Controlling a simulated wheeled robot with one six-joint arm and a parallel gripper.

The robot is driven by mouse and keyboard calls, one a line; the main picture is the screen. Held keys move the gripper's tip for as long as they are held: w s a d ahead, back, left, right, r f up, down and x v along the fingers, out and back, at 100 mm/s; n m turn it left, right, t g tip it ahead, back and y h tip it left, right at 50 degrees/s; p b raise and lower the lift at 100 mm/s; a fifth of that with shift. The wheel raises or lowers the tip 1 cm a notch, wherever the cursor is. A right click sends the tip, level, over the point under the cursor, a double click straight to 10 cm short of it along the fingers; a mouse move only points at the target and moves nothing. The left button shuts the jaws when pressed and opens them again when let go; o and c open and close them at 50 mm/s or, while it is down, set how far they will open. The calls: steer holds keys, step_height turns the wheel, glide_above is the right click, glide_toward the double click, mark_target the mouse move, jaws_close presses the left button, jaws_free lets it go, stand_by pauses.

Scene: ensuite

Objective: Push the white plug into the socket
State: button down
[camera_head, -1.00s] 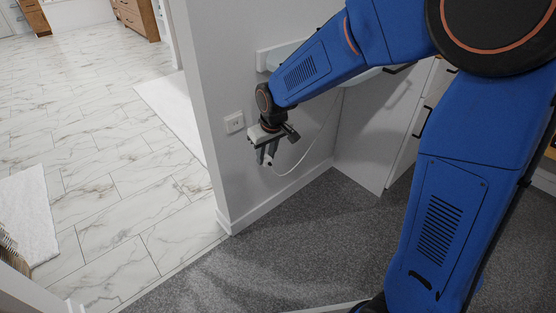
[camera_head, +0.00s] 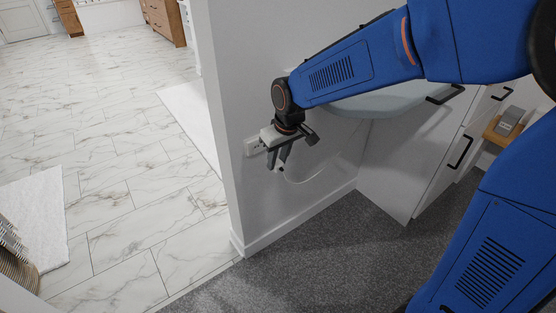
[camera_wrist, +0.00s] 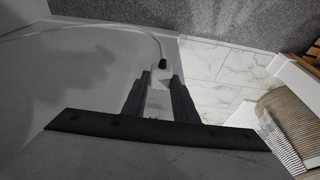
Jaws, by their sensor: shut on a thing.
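The white socket (camera_head: 252,146) is on the grey wall near its left corner in the head view. My gripper (camera_head: 278,166) is close to the wall, just right of the socket, with its fingers pointing down. In the wrist view my gripper (camera_wrist: 156,80) is shut on the white plug (camera_wrist: 158,75), which shows between the fingertips. A dark end piece (camera_wrist: 163,64) joins the plug to a pale cable (camera_wrist: 130,28). In the head view the fingers mostly hide the plug. I cannot tell whether the plug touches the socket.
A pale basin (camera_head: 390,101) and a white cabinet (camera_head: 400,170) with black handles stand right of my gripper. Grey carpet (camera_head: 320,250) lies below. Left of the wall corner is an open marble-tiled floor (camera_head: 130,170) with white mats.

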steer(key=shift+w+a, duration=0.5)
steer(key=shift+w, duration=0.25)
steer(key=shift+w+a, duration=0.5)
steer(key=shift+w, duration=0.25)
steer(key=shift+w+a, duration=0.5)
steer(key=shift+w, duration=0.25)
steer(key=shift+w+a, duration=0.6)
steer(key=shift+w, duration=0.3)
steer(key=shift+w+a, duration=0.55)
steer(key=shift+w, duration=0.3)
stand_by(0.8)
steer(key=c, duration=1.3)
jaws_free()
steer(key=shift+c, duration=0.2)
steer(key=shift+r, duration=0.1)
